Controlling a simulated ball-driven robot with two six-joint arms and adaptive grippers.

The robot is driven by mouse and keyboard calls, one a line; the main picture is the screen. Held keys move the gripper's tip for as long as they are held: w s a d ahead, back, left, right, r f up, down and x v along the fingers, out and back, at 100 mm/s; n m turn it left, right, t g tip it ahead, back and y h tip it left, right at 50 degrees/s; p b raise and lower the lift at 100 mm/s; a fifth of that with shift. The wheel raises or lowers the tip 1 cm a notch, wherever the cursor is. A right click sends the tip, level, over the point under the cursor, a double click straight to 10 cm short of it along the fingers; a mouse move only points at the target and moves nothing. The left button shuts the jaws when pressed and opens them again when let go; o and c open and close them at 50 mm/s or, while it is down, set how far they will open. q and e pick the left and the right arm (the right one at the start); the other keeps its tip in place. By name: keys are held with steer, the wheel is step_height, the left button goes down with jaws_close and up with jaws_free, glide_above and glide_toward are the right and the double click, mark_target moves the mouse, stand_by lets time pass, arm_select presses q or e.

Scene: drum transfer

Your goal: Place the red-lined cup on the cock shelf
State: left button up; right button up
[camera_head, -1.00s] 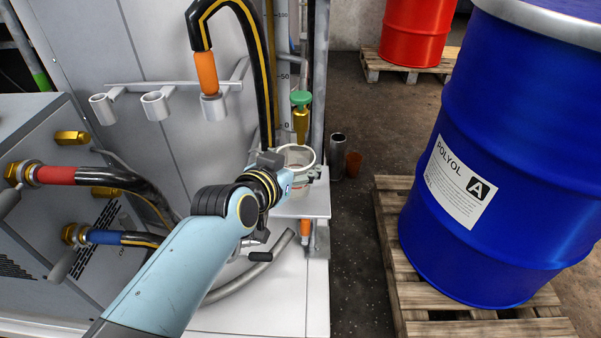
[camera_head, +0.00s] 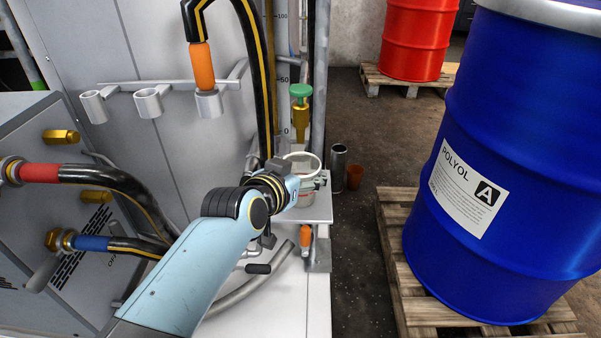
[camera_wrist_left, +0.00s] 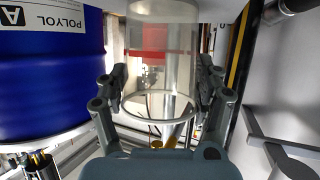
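The clear cup with a pale rim (camera_head: 303,160) is at the small white cock shelf (camera_head: 318,211), below the brass cock with the green handle (camera_head: 300,108). My left gripper (camera_head: 312,184) reaches it from the left, with its fingers around its sides. In the left wrist view, which is upside down, the fingers press both sides of the cup (camera_wrist_left: 160,88). Red shows in or through its wall. The cup's base is partly hidden in the head view, so I cannot tell whether it touches the shelf. My right gripper is not in view.
A blue drum (camera_head: 520,150) stands on a pallet (camera_head: 395,240) at the right. A red drum (camera_head: 415,40) is at the back. A black hose with an orange end (camera_head: 201,66) sits in a holder on the grey panel.

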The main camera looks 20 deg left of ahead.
arm_select(q)
steer(key=o, duration=0.5)
steer(key=shift+r, duration=0.15)
steer(key=shift+s+r+p, duration=0.25)
steer(key=shift+s+p, duration=0.05)
steer(key=shift+p, duration=0.15)
steer(key=p+v, duration=0.6)
steer(key=v, duration=0.4)
steer(key=s+a+f+g, duration=0.25)
steer(key=s+f, duration=0.55)
steer(key=f, duration=0.4)
steer(key=s+a+f+g, duration=0.1)
steer(key=s+f+g, duration=0.3)
steer(key=s+f, duration=0.65)
steer(key=s+a+f+g+y, duration=0.1)
steer(key=s+a+f+g, duration=0.1)
steer(key=s, duration=0.6)
steer(key=s+a+f+g, duration=0.2)
steer(key=s+a+f, duration=0.2)
steer(key=s+f, duration=0.3)
steer(key=s+a+f+n+g+y, duration=0.1)
steer(key=s+a+f, duration=0.3)
steer(key=s, duration=0.6)
steer(key=shift+s+f+g+y, duration=0.3)
steer(key=shift+s+f+g, duration=0.1)
steer(key=shift+f+g, duration=0.2)
